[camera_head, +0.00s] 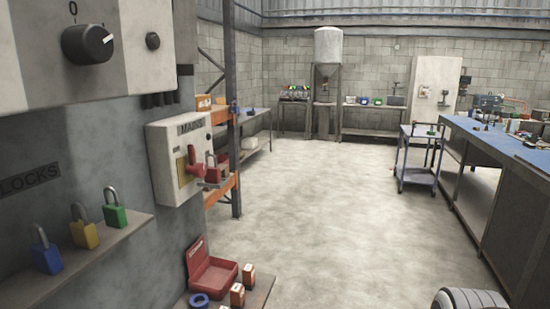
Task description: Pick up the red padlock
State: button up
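A small red padlock (212,174) shows at the right side of the grey MAINS switch box (166,165), just right of that box's red handle (194,158). It is small in the picture, and I cannot tell whether it hangs there or rests on something. My gripper is not in view. Only a rounded grey and white part, probably of my arm, shows at the bottom right edge.
Blue (46,254), yellow (84,234) and green (115,212) padlocks stand on a ledge under a LOCKS label. Below right, an open red box (211,272) and small cartons lie on a low surface. A long blue-topped bench (510,142) stands right. The middle floor is clear.

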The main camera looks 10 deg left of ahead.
aim_at(212, 175)
jog(key=u, duration=0.25)
jog(key=i, duration=1.1)
jog(key=u, duration=0.55)
jog(key=k, duration=0.9)
jog(key=u, duration=0.15)
jog(key=i, duration=0.95)
jog(key=z, duration=0.1)
